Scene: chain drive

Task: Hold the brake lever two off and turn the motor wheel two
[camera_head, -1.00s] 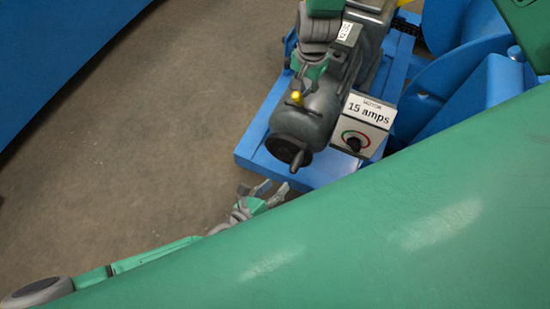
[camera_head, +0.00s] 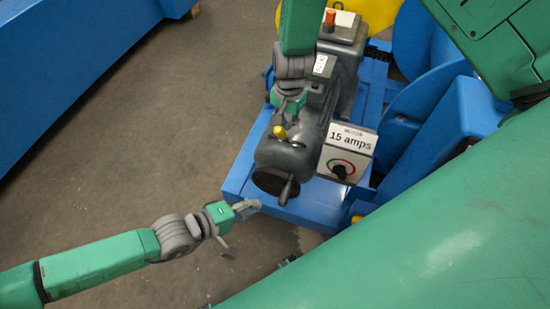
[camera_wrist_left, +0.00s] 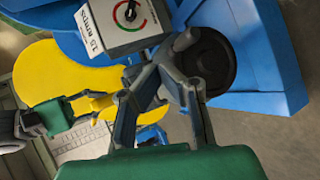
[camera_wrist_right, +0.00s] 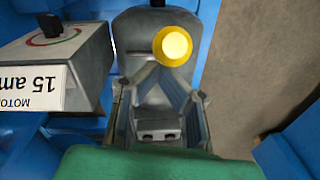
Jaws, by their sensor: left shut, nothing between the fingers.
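The motor (camera_head: 290,150) is a dark grey cylinder with a black wheel (camera_head: 275,182) and crank handle (camera_head: 289,190) at its near end. The wheel also shows in the left wrist view (camera_wrist_left: 212,68), just beyond my left fingers. My left gripper (camera_head: 246,211) is shut and empty, beside the wheel at its lower left. A yellow-knobbed lever (camera_head: 280,132) stands on top of the motor. My right gripper (camera_head: 283,121) reaches down to this lever. In the right wrist view the yellow knob (camera_wrist_right: 172,46) shows at the fingertips; whether they grip the lever is unclear.
A motor box (camera_head: 346,153) labelled 15 amps, with a black dial, stands right of the motor on a blue base (camera_head: 240,180). Large blue parts lie at the right. An orange piece (camera_head: 330,18) stands behind.

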